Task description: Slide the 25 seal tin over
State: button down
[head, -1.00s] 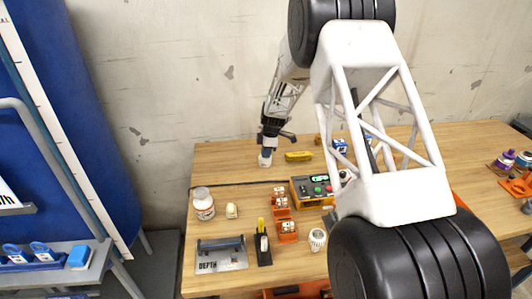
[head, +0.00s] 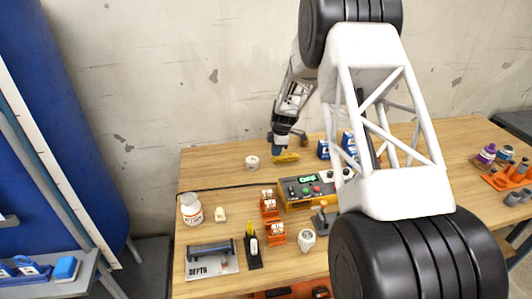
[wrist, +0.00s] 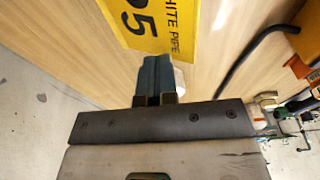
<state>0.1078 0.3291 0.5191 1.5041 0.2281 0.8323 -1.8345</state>
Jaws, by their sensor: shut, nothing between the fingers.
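A small white round tin (head: 252,161) stands on the back left of the table in the head view; its label is too small to read, so I cannot confirm it is the 25 seal tin. My gripper (head: 278,152) is low over the table to the right of this tin, apart from it, beside a flat yellow piece (head: 289,158). In the wrist view my blue-grey fingers (wrist: 154,62) are together and empty. The yellow piece (wrist: 158,25) there reads "WHITE PIPE" and a 5, partly cut off. A pale patch (wrist: 179,80) shows beside the fingers; I cannot tell what it is.
A dark cable (head: 225,188) lies in front of the tin. A white jar (head: 191,209), a control box (head: 308,190) with buttons, orange holders (head: 270,210) and a depth gauge plate (head: 212,262) stand further forward. Blue boxes (head: 348,142) stand to the right.

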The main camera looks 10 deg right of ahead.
jog(key=shift+d, duration=1.1)
jog(key=shift+r, duration=0.1)
jog(key=shift+s+a+r, duration=0.15)
jog(key=shift+s+r, duration=0.1)
jog(key=shift+r, duration=0.3)
jog(key=s+a+r+m+t+h, duration=0.1)
jog(key=s+a+r+m, duration=0.25)
jog(key=s+r, duration=0.85)
jog(key=s+a+r+m, duration=0.2)
jog(key=s+r+m, duration=0.3)
jog(key=s+r, duration=0.75)
jog(key=s+a+r+m+t+h, duration=0.1)
jog(key=s+m, duration=0.8)
jog(key=s, duration=2.3)
notch_tip(320, 180, up, 2)
jog(key=shift+a+m+t, duration=0.35)
jog(key=shift+a+t, duration=0.05)
jog(key=shift+a, duration=0.3)
jog(key=c, duration=1.8)
grip_release()
jog(key=o, duration=1.5)
